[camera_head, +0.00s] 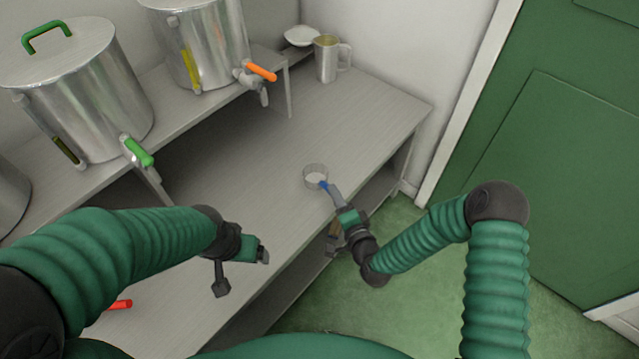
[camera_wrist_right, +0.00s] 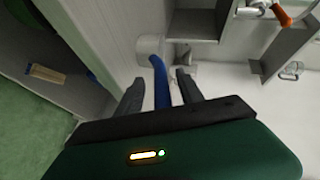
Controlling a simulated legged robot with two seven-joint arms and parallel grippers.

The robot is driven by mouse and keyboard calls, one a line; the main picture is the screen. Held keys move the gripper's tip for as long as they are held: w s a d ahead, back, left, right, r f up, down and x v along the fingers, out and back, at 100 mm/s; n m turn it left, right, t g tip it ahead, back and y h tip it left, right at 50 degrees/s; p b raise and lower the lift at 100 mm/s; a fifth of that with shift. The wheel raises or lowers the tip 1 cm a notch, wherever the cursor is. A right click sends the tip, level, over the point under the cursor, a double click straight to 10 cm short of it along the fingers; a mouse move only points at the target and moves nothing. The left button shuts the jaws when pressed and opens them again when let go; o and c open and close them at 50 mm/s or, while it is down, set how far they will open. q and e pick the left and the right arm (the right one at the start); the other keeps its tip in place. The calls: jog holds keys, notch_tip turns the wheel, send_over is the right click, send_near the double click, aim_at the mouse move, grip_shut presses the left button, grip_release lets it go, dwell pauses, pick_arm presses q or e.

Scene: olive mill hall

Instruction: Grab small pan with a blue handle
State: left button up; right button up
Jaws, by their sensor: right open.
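The small round pan (camera_head: 315,176) stands on the lower grey shelf top, near its front edge. Its blue handle (camera_head: 324,186) points toward my right gripper (camera_head: 333,191). In the right wrist view the blue handle (camera_wrist_right: 160,82) lies between the two open dark fingers (camera_wrist_right: 160,92), with a gap on each side. The pan body (camera_wrist_right: 149,46) shows just beyond the fingertips, partly hidden by the handle. My left gripper (camera_head: 264,255) hangs over the shelf to the lower left, away from the pan; its fingers are too small to read.
Large steel tanks with a green tap (camera_head: 137,151) and an orange tap (camera_head: 261,71) stand on the raised shelf at left. A steel jug (camera_head: 326,58) and a white bowl (camera_head: 301,36) are at the back. A green door (camera_head: 560,170) is at right. The shelf around the pan is clear.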

jog(key=shift+a+x, duration=0.2)
jog(key=shift+x, duration=0.95)
jog(key=shift+s+d, duration=0.15)
jog(key=shift+s, duration=0.05)
jog(key=shift+d, duration=0.25)
jog(key=c, duration=0.5)
grip_shut()
jog(key=shift+a, duration=0.2)
jog(key=shift+s+d+f, duration=0.1)
jog(key=shift+f, duration=0.05)
